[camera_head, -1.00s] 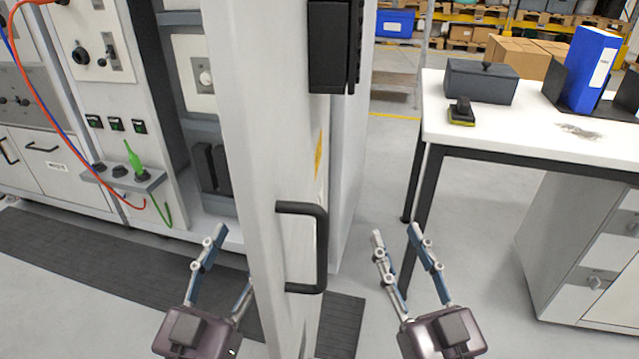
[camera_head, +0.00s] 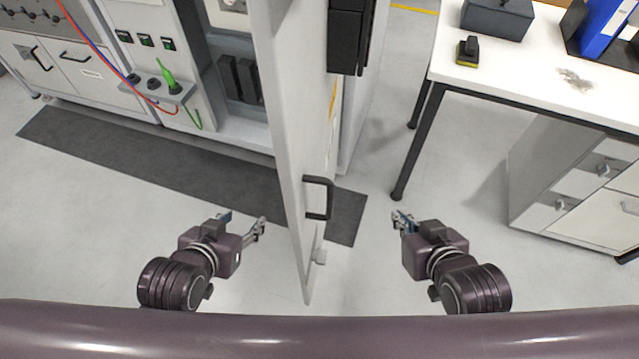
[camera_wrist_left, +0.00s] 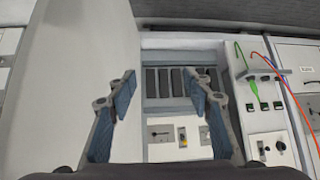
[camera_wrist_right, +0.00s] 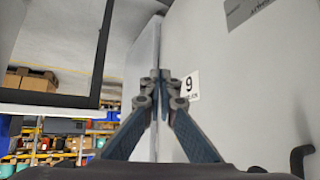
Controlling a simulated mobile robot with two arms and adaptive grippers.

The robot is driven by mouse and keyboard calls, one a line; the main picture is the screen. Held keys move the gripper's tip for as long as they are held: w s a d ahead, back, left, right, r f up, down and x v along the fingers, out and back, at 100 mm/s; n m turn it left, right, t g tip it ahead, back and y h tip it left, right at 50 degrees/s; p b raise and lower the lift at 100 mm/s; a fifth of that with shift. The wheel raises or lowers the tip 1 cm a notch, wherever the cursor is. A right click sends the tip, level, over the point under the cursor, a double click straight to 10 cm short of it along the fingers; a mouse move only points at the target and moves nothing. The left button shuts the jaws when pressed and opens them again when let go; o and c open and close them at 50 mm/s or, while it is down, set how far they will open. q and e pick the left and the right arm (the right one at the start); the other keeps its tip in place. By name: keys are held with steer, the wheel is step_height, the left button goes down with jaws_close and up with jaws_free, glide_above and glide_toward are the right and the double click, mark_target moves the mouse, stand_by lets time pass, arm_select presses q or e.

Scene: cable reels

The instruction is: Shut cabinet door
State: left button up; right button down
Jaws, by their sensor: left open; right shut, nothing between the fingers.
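The light grey cabinet door (camera_head: 292,150) stands open, nearly edge-on in the head view, with a black bar handle (camera_head: 319,198) on its right face. My left gripper (camera_head: 244,221) is open and empty, left of the door on its inner side. In the left wrist view the door (camera_wrist_left: 85,75) fills the left, and the open fingers (camera_wrist_left: 163,85) face the cabinet interior (camera_wrist_left: 180,130). My right gripper (camera_head: 402,220) is shut and empty, right of the door and apart from the handle. In the right wrist view its closed fingertips (camera_wrist_right: 160,78) face the door's outer panel (camera_wrist_right: 225,75); the handle (camera_wrist_right: 301,158) shows at lower right.
A dark mat (camera_head: 150,160) lies before the cabinets. A white table (camera_head: 540,85) with black legs stands right, with a drawer unit (camera_head: 570,180) beneath. A cable-socket shelf (camera_head: 165,90) juts out left of the door. Floor between door and table is clear.

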arm_select(q)
steer(key=s+a+f+g+y+p, duration=0.15)
steer(key=s+g+p, duration=0.25)
steer(key=s+p, duration=0.4)
arm_select(e)
steer(key=s+r+m+g, duration=0.1)
steer(key=s+r+g, duration=0.25)
steer(key=s, duration=0.25)
arm_select(q)
steer(key=s+a+f+g, duration=0.15)
steer(key=s+f, duration=0.25)
steer(key=f, duration=0.8)
steer(key=s+a+f+g, duration=0.15)
steer(key=s+f, duration=0.35)
steer(key=f, duration=0.7)
arm_select(e)
steer(key=m+t+y, duration=0.9)
steer(key=m, duration=0.3)
glide_toward(306, 200)
steer(key=p+x, duration=0.2)
steer(key=x, duration=0.4)
arm_select(q)
steer(key=s+a+f, duration=0.1)
steer(key=s+f, duration=0.3)
steer(key=s, duration=0.3)
steer(key=s+a+f+g, duration=0.1)
steer(key=s+f, duration=0.4)
steer(key=s, duration=0.2)
steer(key=shift+f, duration=0.15)
steer(key=shift+w, duration=0.1)
